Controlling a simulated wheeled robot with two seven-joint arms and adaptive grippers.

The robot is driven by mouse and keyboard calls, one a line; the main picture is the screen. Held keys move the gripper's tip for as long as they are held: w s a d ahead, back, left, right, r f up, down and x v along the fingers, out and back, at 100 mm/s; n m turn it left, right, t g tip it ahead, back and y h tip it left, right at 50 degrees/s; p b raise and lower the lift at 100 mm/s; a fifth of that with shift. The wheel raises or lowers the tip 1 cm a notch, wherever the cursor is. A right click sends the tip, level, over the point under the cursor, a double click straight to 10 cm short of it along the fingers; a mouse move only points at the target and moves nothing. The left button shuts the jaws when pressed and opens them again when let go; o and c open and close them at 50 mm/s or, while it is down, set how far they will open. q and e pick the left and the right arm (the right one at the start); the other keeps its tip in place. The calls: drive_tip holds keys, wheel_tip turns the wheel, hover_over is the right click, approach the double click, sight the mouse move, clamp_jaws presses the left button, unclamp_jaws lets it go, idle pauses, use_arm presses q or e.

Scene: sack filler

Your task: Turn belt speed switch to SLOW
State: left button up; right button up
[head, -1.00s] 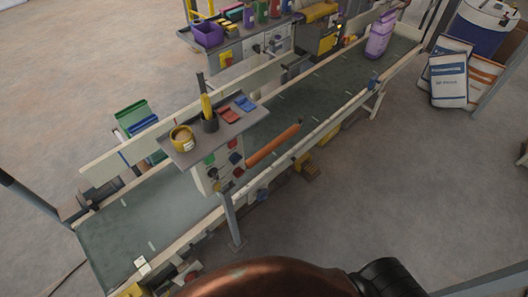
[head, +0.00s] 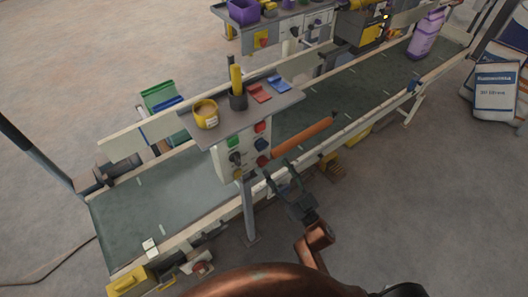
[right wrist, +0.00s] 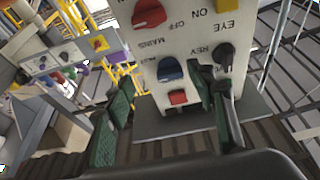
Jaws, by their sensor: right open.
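The switch panel (head: 246,152) is the pale front of a box over the belt. In the right wrist view it appears upside down, with a blue knob (right wrist: 170,68), a red button (right wrist: 178,97), a large red knob (right wrist: 148,14) marked MAINS and a black knob (right wrist: 224,55) near REV. No belt speed label is readable; the small print by the blue knob is unclear. My right gripper (head: 283,176) is open just in front of the panel. Its green-padded fingers (right wrist: 163,82) frame the blue knob and red button, with nothing held. My left gripper is out of view.
An orange roller (head: 303,136) and the belt's front rail (head: 345,132) lie beside my gripper. A purple sack (head: 425,34) stands on the belt.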

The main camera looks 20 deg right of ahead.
sight(264, 148)
drive_tip(key=shift+t+y, duration=0.3)
drive_tip(key=shift+y, duration=0.1)
drive_tip(key=r, duration=0.1)
drive_tip(key=w+a+r, duration=0.1)
drive_tip(key=r, duration=0.1)
drive_tip(key=w+r, duration=0.1)
drive_tip(key=shift+a+r, duration=0.15)
drive_tip(key=shift+a, duration=0.1)
drive_tip(key=x, duration=0.3)
drive_tip(key=shift+w, duration=0.2)
drive_tip(key=shift+w+a+r, duration=0.1)
drive_tip(key=shift+w+a, duration=0.05)
drive_tip(key=shift+w, duration=0.35)
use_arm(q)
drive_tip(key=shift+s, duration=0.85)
use_arm(e)
drive_tip(key=shift+c, duration=0.7)
drive_tip(key=c, duration=1)
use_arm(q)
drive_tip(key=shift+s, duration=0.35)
